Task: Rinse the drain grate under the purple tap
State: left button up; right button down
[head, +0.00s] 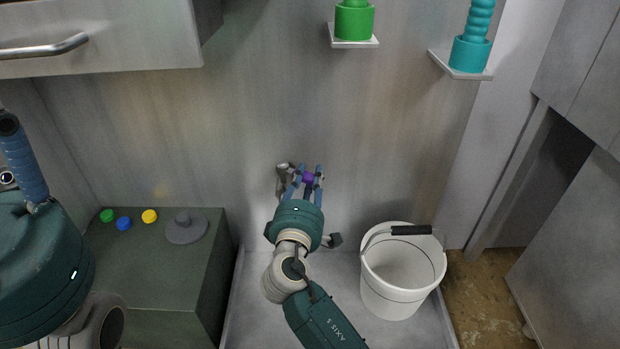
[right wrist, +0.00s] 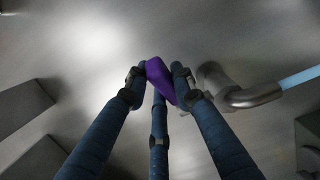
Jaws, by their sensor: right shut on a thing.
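The purple tap handle (head: 308,178) is on the back wall, between the fingers of my right gripper (head: 308,172). In the right wrist view the right gripper (right wrist: 160,75) is shut on the purple handle (right wrist: 160,78). The metal spout (head: 282,178) is just left of it in the head view; it also shows in the right wrist view (right wrist: 240,95). A light-blue strip (right wrist: 301,76), looking like running water, leaves the spout's end. One blue finger of my left gripper (head: 22,160) shows at the left edge.
A white bucket (head: 395,300) with a black-gripped handle stands right of my right arm on the pale basin floor (head: 255,290). A green counter (head: 150,265) at left holds small coloured discs and a grey knobbed disc (head: 186,230). Green and teal items sit on wall shelves.

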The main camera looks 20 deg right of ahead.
jog(key=shift+d+f, duration=0.1)
jog(key=c, duration=1.4)
grip_release()
jog(key=shift+c, duration=0.2)
jog(key=v, duration=1.2)
